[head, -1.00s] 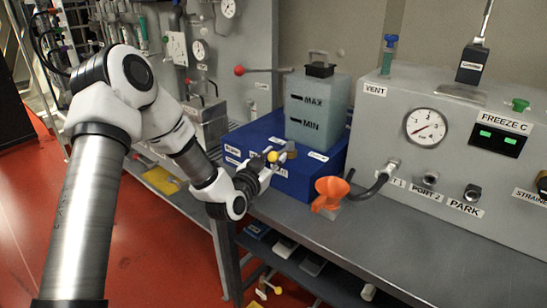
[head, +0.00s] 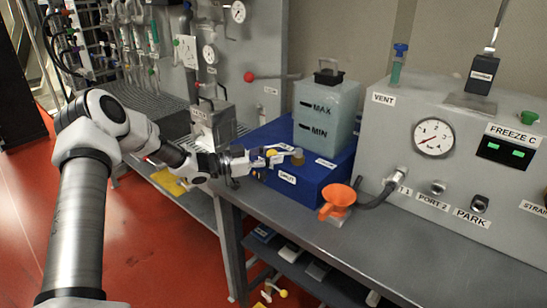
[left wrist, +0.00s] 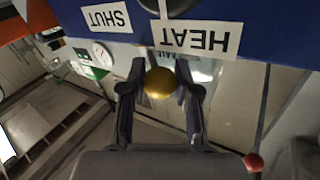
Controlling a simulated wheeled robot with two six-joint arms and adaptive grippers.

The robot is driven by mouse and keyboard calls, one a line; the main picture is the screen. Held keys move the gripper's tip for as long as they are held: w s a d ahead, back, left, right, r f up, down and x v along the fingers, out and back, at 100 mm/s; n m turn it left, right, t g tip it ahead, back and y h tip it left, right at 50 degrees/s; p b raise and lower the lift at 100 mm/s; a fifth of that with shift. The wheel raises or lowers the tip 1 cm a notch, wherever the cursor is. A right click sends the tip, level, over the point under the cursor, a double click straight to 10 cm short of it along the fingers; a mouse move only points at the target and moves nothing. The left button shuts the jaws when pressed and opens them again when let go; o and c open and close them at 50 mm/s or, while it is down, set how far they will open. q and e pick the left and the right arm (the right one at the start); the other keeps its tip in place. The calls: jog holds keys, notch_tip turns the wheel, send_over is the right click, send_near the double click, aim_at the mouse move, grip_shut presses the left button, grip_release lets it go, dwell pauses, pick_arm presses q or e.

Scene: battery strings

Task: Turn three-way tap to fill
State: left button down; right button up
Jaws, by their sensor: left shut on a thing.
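My left gripper (head: 266,157) comes in from the left and is shut on this knob. In the left wrist view the yellow knob (left wrist: 159,82) sits between the two dark fingers (left wrist: 159,88). Upside-down labels SHUT (left wrist: 107,18) and HEAT (left wrist: 195,38) show there on the blue box. The lever behind the knob is mostly hidden there. My right gripper is not in view.
A tank (head: 326,112) marked MAX and MIN stands on the blue box. A red-knobbed lever (head: 249,77) sticks out behind.

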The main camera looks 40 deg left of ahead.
pick_arm(q)
jog(key=shift+w+a+m+g+h, duration=0.3)
jog(key=shift+w+m+g+h, duration=0.1)
jog(key=shift+m+g+h, duration=0.35)
jog(key=shift+r+h, duration=0.15)
jog(key=shift+h, duration=0.2)
jog(key=c, duration=0.8)
grip_release()
jog(key=shift+w, duration=0.1)
jog(key=v, duration=1.2)
jog(key=shift+a+r, duration=0.1)
